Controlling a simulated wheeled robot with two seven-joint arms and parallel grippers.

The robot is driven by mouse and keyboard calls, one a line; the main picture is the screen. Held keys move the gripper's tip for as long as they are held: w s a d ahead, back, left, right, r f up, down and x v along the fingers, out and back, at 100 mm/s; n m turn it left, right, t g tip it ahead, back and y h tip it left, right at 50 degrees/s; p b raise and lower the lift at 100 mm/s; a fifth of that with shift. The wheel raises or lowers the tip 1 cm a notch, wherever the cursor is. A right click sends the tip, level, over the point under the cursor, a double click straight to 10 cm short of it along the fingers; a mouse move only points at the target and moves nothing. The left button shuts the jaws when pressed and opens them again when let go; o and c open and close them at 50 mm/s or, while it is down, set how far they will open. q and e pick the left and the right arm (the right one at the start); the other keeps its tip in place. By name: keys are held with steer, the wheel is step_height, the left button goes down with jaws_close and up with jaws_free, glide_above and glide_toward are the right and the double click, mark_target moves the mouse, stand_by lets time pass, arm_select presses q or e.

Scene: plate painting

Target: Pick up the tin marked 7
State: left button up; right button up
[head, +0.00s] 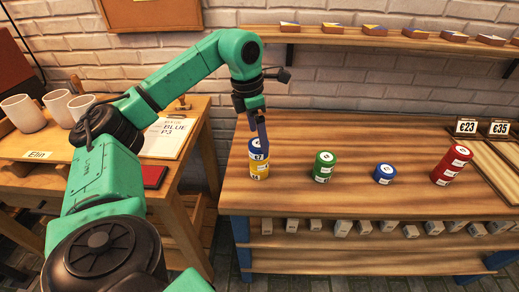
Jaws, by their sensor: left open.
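A blue tin (256,149), whose label seems to read 7, sits on top of a yellow tin (259,170) at the left end of the wooden bench (350,193). My left gripper (261,137) points down over this stack, with its fingers at the blue tin's top and right side. It is open; whether a finger touches the tin I cannot tell. Farther right stand green tins (323,166), a low blue tin (384,173) and red tins (450,167); their small labels are hard to read. My right gripper is out of view.
A side table at left holds white mugs (24,113), a paper marked BLUE P3 (170,138) and a red book (154,177). A wall shelf (360,37) runs above the bench. Price cards (466,127) stand at the right. Bench surface between the tins is clear.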

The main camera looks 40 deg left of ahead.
mark_target(258, 143)
arm_select(q)
steer(key=f, duration=0.4)
steer(key=shift+w+f, duration=0.15)
steer(key=shift+w, duration=0.05)
steer(key=shift+f, duration=0.15)
steer(key=shift+w, duration=0.1)
steer(key=shift+c, duration=1.2)
steer(key=c, duration=1.2)
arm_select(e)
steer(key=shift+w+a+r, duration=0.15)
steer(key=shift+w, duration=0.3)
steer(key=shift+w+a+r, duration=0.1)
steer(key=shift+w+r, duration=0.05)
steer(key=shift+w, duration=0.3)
